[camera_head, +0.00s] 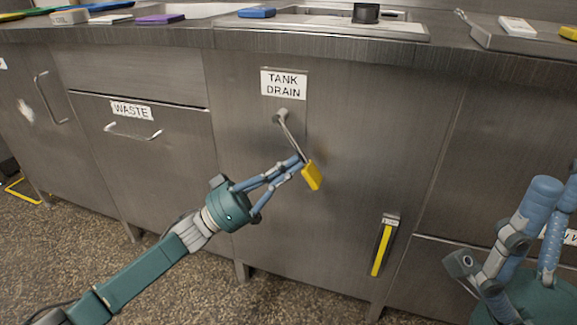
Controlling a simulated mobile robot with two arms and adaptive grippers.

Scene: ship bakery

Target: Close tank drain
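The tank drain lever (291,135) is a metal rod with a yellow grip (312,175). It comes out of a steel cabinet front below the "TANK DRAIN" label (283,84) and slants down to the right. My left gripper (299,165) reaches in from the lower left. Its blue fingers come close together at the lower end of the rod, beside the yellow grip. I cannot tell whether they clasp the lever or only touch it. My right gripper (557,190) is at the right edge, away from the lever and partly cut off; its fingertips cannot be made out clearly.
A second yellow handle (382,250) hangs lower on the cabinet, right of the lever. A "WASTE" drawer (165,165) with a bar handle is on the left. The counter (230,41) above holds several small items. The speckled floor (200,285) is clear in front.

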